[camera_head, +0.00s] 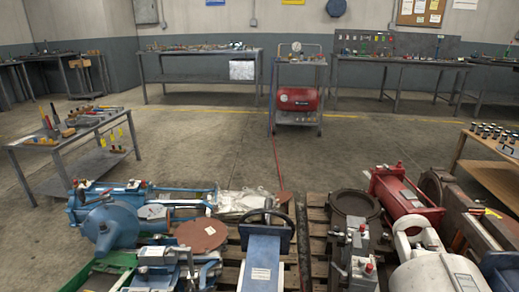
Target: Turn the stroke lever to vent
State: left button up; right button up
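I cannot pick out the stroke lever for certain. Pallets at the bottom hold blue, red and grey pneumatic or valve units. A blue unit with a pale label (262,262) stands in the front middle, with a dark ring-shaped part at its top. A grey metal unit with small red fittings (360,245) stands right of it. A red cylinder unit (400,192) lies behind that. A blue rounded housing (112,225) and blue rods lie on the left. Small handles on these units are too small to identify. Neither of my grippers shows.
A tool table (60,140) stands at left and a wooden-topped table (480,150) at right. A cart with a red tank (297,99) stands mid-floor. Workbenches line the back wall. Open concrete floor (200,140) lies behind the pallets; a red line or hose crosses it.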

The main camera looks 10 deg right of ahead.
aim_at(345, 274)
jog(key=z, duration=1.25)
